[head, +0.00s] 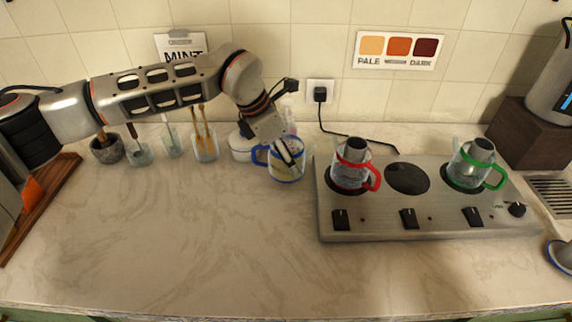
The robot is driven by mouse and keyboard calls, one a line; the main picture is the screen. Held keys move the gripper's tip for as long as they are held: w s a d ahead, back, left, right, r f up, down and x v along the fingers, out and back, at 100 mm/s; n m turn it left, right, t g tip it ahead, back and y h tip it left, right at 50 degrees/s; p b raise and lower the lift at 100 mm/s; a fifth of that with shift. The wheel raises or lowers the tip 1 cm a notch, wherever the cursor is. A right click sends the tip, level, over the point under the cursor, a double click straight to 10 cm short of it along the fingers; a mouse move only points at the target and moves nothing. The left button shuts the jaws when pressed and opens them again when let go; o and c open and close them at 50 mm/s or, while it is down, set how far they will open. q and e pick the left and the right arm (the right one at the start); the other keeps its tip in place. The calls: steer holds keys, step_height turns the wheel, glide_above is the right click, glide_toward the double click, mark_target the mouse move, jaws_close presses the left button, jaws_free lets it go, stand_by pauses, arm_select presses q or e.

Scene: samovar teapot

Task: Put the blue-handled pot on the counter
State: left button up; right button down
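The blue-handled pot (287,172) is a clear pot with a blue rim and base and a blue handle on its left. It is just left of the stove, at the back of the counter (180,240). Yellowish matter shows inside it. It looks upright; whether its base touches the counter is hard to tell. My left gripper (290,156) reaches down at the pot's rim, its fingers overlapping the pot. I cannot tell whether they are closed on it. My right gripper is not in view.
The stove (330,215) holds a red-handled pot (350,178) and a green-handled pot (470,174); its middle burner (407,178) is bare. Several glasses and a dark mortar (107,150) stand back left. A white container (242,148) is behind the pot. The front counter is clear.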

arm_select(q)
steer(key=shift+f, duration=1.4)
steer(key=o, duration=1.4)
steer(key=shift+f, duration=0.15)
steer(key=shift+c, duration=0.2)
steer(key=v, duration=1.2)
